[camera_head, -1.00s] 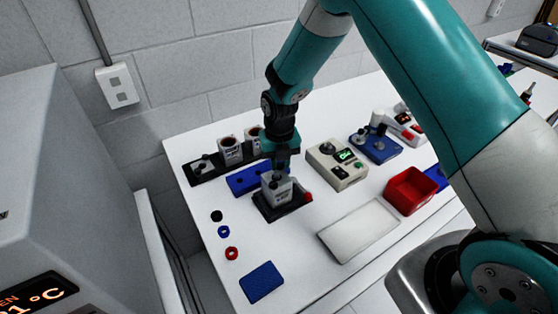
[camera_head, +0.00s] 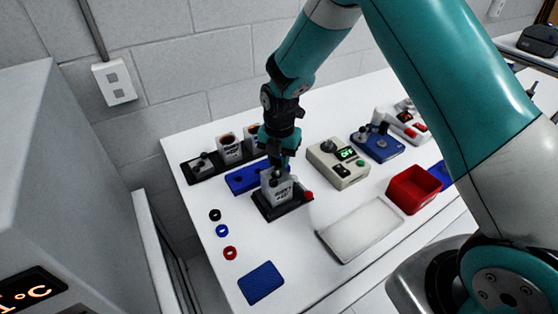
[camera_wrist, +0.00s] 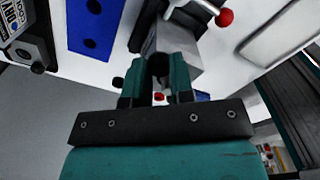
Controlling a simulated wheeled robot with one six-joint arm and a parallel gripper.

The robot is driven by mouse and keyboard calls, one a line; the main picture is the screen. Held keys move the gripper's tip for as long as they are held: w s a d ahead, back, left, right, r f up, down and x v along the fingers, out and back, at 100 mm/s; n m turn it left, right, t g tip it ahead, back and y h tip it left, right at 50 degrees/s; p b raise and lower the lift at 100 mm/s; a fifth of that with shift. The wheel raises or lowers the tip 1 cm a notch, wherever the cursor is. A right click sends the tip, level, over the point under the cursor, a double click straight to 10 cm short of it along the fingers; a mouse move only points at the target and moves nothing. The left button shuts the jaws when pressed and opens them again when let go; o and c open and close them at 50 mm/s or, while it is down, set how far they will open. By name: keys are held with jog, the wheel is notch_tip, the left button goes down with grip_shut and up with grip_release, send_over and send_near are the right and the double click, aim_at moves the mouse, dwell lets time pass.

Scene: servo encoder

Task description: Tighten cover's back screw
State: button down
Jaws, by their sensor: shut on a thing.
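The grey servo unit with its cover (camera_head: 281,190) stands upright in a black fixture (camera_head: 291,208) that has a red knob (camera_head: 308,195) at its right. A dark front screw (camera_head: 273,184) shows on the cover's near side. My gripper (camera_head: 281,170) points down at the back of the cover. In the wrist view, my gripper (camera_wrist: 158,72) is shut on a dark round screw head (camera_wrist: 158,64), the cover's back screw, at the grey unit. The fingers hide most of the screw, so how deep it sits cannot be seen.
A blue block with holes (camera_head: 243,180) and a black rack (camera_head: 203,172) with grey units lie behind and left. A beige device (camera_head: 338,163) stands to the right. Rings, a blue mat (camera_head: 261,283), a pale tray (camera_head: 359,230) and a red bin (camera_head: 414,190) surround free white table.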

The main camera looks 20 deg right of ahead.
jog(key=shift+m+b, duration=0.3)
jog(key=shift+m, duration=0.9)
jog(key=c, duration=1)
grip_release()
jog(key=shift+o, duration=0.2)
notch_tip(320, 180, up, 18)
jog(key=b, duration=0.3)
jog(key=shift+f+b, duration=0.25)
jog(key=shift+b, duration=0.05)
